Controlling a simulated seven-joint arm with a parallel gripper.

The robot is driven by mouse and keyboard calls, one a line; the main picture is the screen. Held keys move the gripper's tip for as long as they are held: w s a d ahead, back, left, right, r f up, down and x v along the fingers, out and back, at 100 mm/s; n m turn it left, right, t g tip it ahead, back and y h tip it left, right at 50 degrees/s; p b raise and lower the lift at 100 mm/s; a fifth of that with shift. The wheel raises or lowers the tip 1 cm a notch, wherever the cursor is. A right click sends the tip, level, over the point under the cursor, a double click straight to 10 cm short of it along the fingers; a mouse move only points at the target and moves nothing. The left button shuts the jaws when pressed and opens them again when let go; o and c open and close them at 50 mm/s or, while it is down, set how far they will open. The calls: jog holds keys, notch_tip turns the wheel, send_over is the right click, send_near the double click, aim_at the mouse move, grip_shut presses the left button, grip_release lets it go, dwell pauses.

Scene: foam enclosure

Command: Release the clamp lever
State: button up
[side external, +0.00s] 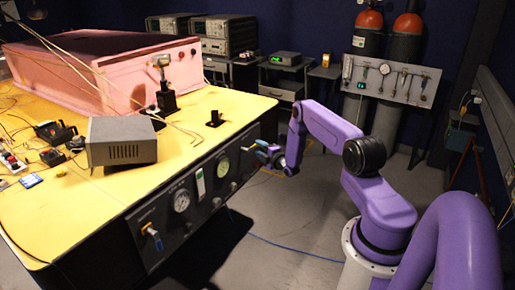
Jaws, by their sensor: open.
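My gripper (258,150) is open beside the right end of the dark front panel (170,217) of the yellow-topped bench. Its fingers point left, toward the panel. A small pale lever-like part (246,149) sticks out just left of the fingertips; I cannot tell whether they touch it or whether it is the clamp lever. Much of the space between my fingers is too small to make out.
The panel carries round gauges (180,200) and knobs. On the yellow bench top (200,140) stand a grey box (121,141), a black fixture (214,118) and a pink foam enclosure (145,75). Gas cylinders (404,47) stand behind.

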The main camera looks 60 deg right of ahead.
jog(key=shift+x, duration=1.2)
grip_shut()
jog(key=shift+r, duration=0.1)
jog(key=shift+r+n, duration=0.2)
jog(key=shift+n, duration=0.4)
